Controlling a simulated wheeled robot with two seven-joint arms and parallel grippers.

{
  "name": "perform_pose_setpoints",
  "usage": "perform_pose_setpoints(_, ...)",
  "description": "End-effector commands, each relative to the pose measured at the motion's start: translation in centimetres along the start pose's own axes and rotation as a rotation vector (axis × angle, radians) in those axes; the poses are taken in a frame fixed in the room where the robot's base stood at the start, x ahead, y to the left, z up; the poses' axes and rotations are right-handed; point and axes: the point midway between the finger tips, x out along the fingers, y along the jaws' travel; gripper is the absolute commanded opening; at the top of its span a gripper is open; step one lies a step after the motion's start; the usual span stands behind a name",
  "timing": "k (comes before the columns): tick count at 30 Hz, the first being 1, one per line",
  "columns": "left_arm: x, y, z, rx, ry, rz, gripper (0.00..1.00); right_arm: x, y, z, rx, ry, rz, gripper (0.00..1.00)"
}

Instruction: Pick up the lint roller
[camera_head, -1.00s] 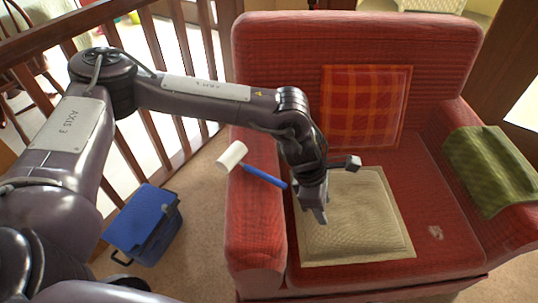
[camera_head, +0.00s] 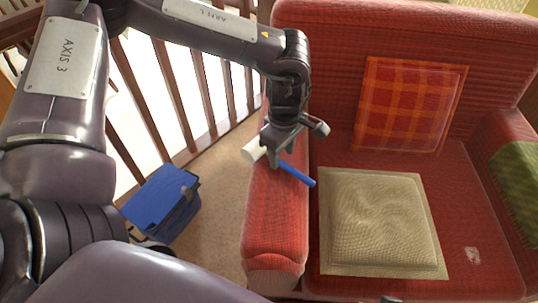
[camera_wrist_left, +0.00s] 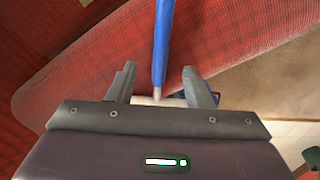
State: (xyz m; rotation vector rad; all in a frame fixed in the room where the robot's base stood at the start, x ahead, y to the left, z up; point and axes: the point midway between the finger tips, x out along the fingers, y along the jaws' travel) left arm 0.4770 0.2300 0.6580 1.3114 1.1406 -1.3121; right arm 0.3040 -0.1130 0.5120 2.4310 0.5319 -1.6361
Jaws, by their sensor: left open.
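The lint roller lies on the left armrest of the red armchair. In the head view its white roll (camera_head: 252,151) and blue handle (camera_head: 298,174) show on either side of my left gripper (camera_head: 273,160). The gripper is over the roller, where the roll meets the handle, and hides that part. In the left wrist view the blue handle (camera_wrist_left: 161,45) runs down between the two open fingers (camera_wrist_left: 160,88), and a bit of the white roll (camera_wrist_left: 158,101) shows behind the gripper body. I cannot tell whether the fingers touch it. My right gripper is out of view.
The red armrest (camera_head: 272,235) is under the roller. A beige cushion (camera_head: 380,222) lies on the seat, and an orange plaid cushion (camera_head: 410,105) leans on the backrest. A blue cooler (camera_head: 162,205) stands on the floor beside wooden railings (camera_head: 190,95).

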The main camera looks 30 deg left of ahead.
Motion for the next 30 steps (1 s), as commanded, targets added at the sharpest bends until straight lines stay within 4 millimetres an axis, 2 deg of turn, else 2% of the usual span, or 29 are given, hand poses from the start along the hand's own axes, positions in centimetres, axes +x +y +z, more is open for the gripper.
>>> perform_pose_setpoints(1, 1.1, -0.1, 0.0, 0.0, 0.001, -0.003, 0.46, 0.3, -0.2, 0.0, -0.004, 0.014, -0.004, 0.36)
perform_pose_setpoints(4, 1.9, 0.0, 0.0, 0.0, 0.001, 0.0, 0.46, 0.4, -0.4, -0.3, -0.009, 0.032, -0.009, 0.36)
perform_pose_setpoints(12, 2.1, 0.0, 0.0, -0.001, 0.0, 0.001, 0.46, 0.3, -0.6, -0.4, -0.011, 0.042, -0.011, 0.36)
perform_pose_setpoints(23, 2.1, 0.0, 0.0, -0.001, 0.0, 0.001, 0.0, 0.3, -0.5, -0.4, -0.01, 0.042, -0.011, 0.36)
perform_pose_setpoints(30, 2.0, 0.0, 0.0, -0.001, 0.0, 0.002, 0.0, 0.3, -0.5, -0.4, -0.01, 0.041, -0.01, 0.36)
